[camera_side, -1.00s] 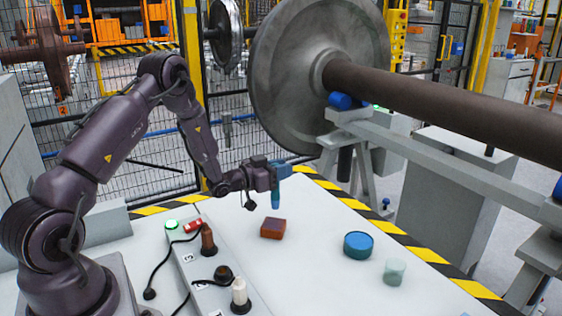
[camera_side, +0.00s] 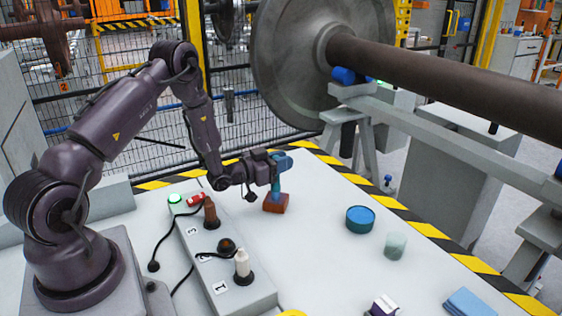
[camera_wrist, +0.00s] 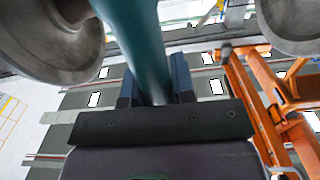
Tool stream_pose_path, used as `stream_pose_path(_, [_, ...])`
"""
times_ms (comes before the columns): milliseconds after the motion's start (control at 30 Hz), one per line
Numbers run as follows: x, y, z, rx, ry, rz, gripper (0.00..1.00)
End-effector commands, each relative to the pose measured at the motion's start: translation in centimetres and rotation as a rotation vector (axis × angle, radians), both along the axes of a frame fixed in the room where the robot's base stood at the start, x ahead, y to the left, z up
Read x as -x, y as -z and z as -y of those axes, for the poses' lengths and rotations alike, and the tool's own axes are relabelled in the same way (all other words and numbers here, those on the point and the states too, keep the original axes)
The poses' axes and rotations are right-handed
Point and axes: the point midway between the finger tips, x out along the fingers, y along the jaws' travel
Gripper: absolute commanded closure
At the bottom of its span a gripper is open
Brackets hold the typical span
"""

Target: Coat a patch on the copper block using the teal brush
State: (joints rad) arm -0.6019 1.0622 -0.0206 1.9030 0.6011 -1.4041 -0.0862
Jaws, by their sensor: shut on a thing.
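My gripper (camera_side: 276,168) is shut on the teal brush (camera_side: 277,187), which hangs upright with its lower end down. The reddish-brown copper block (camera_side: 275,205) lies on the white table directly below. The brush's lower end meets the block's top face in the side view; I cannot tell whether it presses on it. The bristles and any coated patch cannot be made out. In the wrist view the teal handle (camera_wrist: 142,45) rises between my two blue-grey fingers; the block is not visible there.
A grey holder (camera_side: 229,278) with brown and white upright tools stands left of the block, with black cables. A blue round tin (camera_side: 360,221) and pale cup (camera_side: 395,246) stand to the right. A blue cloth (camera_side: 468,302) lies front right. A wheelset (camera_side: 300,65) on a gantry stands behind.

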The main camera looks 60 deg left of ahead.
Motion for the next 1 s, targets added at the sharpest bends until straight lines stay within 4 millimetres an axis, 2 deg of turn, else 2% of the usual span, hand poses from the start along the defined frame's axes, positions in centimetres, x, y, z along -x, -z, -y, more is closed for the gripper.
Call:
stream_pose_path(267, [-1.8, 0.1, -1.9, -0.001, -0.002, -0.002, 1.00])
stream_pose_path(333, [-1.7, -0.6, -1.8, 0.000, -0.001, -0.002, 1.00])
stream_pose_path(400, [-1.7, -2.3, -1.8, -0.002, -0.001, 0.001, 1.00])
stream_pose_path(1000, [-1.7, -7.4, -1.8, -0.001, 0.000, -0.001, 1.00])
